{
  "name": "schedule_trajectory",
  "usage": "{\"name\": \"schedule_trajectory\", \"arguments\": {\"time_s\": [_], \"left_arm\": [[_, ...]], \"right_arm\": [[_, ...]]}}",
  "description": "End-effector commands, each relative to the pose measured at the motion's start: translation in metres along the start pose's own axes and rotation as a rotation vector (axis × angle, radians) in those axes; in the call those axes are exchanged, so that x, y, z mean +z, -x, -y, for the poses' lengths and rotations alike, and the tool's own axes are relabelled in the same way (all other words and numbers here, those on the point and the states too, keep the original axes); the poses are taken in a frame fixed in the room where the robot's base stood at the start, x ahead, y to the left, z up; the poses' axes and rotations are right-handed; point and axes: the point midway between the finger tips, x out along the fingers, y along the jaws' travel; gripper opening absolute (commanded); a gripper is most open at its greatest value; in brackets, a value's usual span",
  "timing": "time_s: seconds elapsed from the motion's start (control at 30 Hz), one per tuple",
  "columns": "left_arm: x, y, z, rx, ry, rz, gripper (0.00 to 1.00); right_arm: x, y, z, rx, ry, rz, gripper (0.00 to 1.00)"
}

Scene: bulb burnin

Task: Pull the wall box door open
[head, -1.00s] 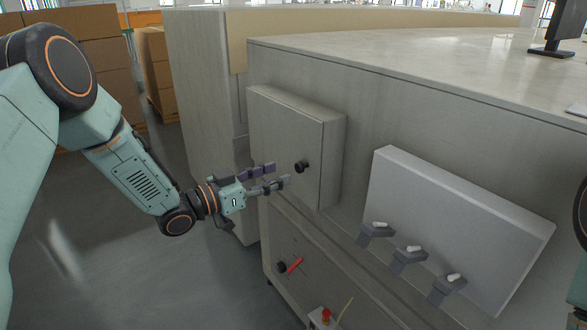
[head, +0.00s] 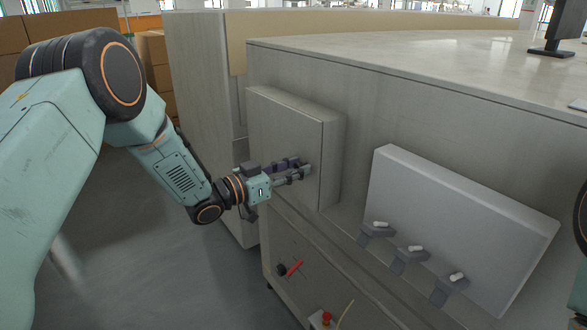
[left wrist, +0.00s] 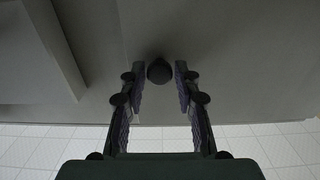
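The wall box (head: 287,130) is a grey box on the side of the bench, and its door looks shut. Its dark round knob (left wrist: 159,70) shows in the left wrist view between the tips of my left gripper's fingers, with a gap on each side. My left gripper (head: 298,168) is open at the door in the head view, where its fingers hide the knob. Its two fingers (left wrist: 160,75) also show in the left wrist view. My right gripper is not in view.
Right of the wall box, a pale panel (head: 455,225) leans above several grey brackets (head: 410,255) with white tips. Below are a red lever (head: 294,268) and a red button (head: 326,317). Cardboard boxes (head: 75,20) stand at the back left. The floor at left is clear.

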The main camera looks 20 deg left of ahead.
Motion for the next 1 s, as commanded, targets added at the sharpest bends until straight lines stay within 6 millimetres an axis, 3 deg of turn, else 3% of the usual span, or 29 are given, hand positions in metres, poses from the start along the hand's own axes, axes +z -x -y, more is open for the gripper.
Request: {"name": "schedule_trajectory", "arguments": {"time_s": [0.33, 1.0], "left_arm": [[0.0, 0.0, -0.0001, 0.0, 0.0, 0.0, 0.0], [0.0001, 0.0041, 0.0006, 0.024, 0.0, 0.0, 0.0]], "right_arm": [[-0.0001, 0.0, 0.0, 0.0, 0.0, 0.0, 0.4], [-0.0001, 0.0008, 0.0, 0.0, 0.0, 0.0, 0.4]]}}
